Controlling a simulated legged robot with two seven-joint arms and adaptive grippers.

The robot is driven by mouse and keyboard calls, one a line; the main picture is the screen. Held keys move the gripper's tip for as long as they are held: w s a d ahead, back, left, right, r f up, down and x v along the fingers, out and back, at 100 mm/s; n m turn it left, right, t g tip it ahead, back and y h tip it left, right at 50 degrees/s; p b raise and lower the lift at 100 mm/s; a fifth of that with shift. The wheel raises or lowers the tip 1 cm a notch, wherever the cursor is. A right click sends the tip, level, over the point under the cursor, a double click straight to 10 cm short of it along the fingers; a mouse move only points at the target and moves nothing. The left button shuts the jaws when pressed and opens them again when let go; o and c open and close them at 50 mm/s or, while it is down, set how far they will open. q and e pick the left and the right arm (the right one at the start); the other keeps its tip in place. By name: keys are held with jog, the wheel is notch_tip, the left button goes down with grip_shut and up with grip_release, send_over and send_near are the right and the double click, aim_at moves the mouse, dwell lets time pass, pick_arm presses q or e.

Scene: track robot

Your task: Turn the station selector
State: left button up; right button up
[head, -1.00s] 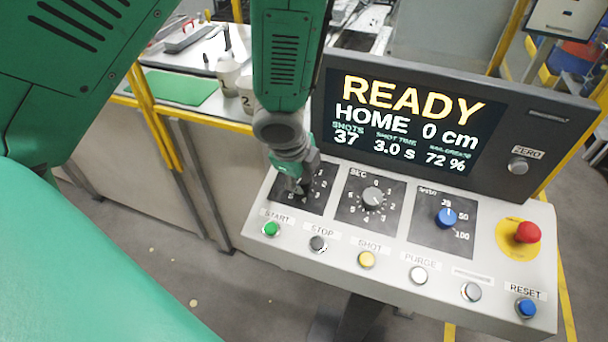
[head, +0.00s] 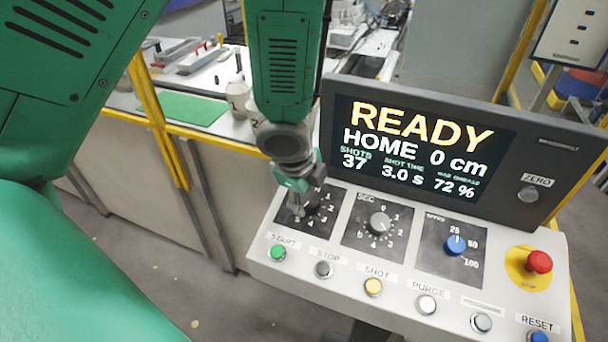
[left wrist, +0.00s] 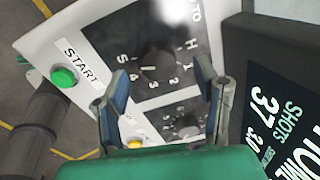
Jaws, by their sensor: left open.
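The station selector is the leftmost dial on the control panel. Its black plate (head: 327,205) shows in the head view, but my left gripper (head: 298,202) covers most of the knob. Whether the fingers touch the knob cannot be told. My right gripper is not in view.
The SEC dial (head: 380,222) sits just right of the selector, then a blue knob (head: 455,245) and a red stop button (head: 539,262). The green START button (head: 278,252) is close below. The READY screen (head: 415,143) rises behind the dials.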

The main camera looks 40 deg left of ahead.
aim_at(302, 220)
pick_arm(q)
jog(key=v, duration=0.9)
jog(key=shift+a, duration=0.1)
